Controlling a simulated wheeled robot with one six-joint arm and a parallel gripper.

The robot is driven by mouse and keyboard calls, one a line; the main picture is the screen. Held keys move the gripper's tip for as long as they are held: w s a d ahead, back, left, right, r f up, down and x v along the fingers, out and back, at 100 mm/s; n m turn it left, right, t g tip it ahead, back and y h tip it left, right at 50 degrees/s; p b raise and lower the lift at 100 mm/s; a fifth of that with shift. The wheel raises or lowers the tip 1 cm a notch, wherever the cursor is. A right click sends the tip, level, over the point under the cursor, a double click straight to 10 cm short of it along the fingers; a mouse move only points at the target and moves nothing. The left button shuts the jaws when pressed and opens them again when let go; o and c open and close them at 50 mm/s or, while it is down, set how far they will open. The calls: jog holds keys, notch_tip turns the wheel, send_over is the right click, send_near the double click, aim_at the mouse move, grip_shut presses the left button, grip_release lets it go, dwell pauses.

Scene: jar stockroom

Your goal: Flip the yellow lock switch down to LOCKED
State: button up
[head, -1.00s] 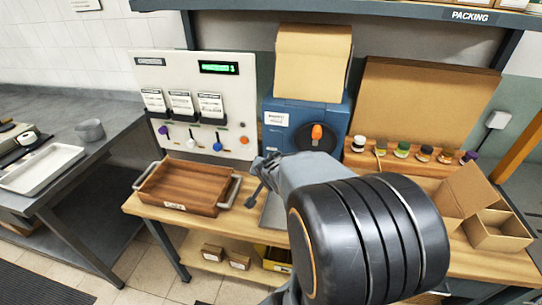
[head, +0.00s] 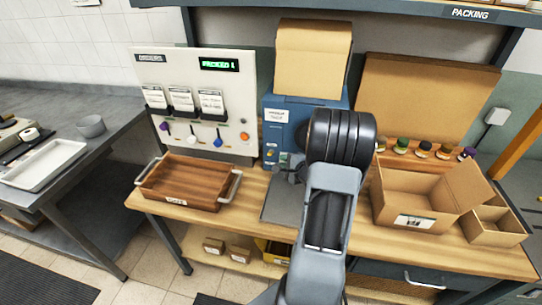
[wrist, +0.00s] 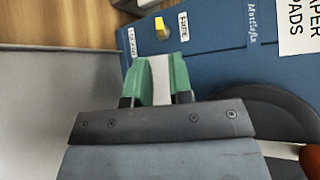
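The yellow lock switch (wrist: 161,27) is a small yellow lever on the face of the blue press (wrist: 215,55) in the wrist view. A small white label sits on each side of it; their print is too small to read surely. My gripper (wrist: 160,58) has green fingertips that stand apart with a pale strip showing between them. The switch lies just beyond the tips, not between them, and no contact shows. In the head view the blue press (head: 277,137) stands on the wooden bench, partly hidden by my arm.
A wooden tray (head: 183,159) stands left of the press. An open cardboard box (head: 402,182) stands to the right, with several small jars behind it. A white panel (head: 190,72) with coloured knobs and a green display rises behind the tray.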

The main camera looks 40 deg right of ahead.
aim_at(271, 154)
jog(key=x, duration=0.8)
jog(key=shift+w+f, duration=0.15)
jog(key=shift+w, duration=0.2)
jog(key=shift+c, duration=0.2)
grip_shut()
